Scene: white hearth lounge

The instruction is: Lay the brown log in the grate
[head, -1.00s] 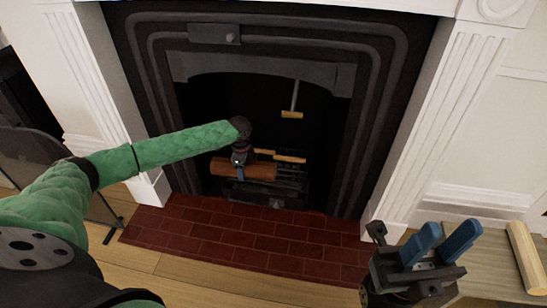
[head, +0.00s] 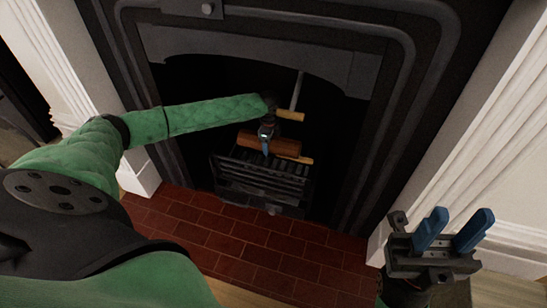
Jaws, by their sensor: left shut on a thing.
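The brown log (head: 286,146) is inside the fireplace opening, lying crosswise at the top of the dark grate (head: 262,188). My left gripper (head: 266,147) is over the log's middle and shut on it, fingers pointing down. Whether the log touches the grate or hangs just above it I cannot tell. A thin pale stick (head: 305,160) shows at the log's right end. My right gripper (head: 453,232) is at the lower right, its two blue fingers apart and empty.
A brush with a pale wooden head (head: 290,115) and grey handle is behind my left wrist. The black fireplace surround (head: 395,130) closes in both sides. The red brick hearth (head: 235,240) is clear in front of the grate.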

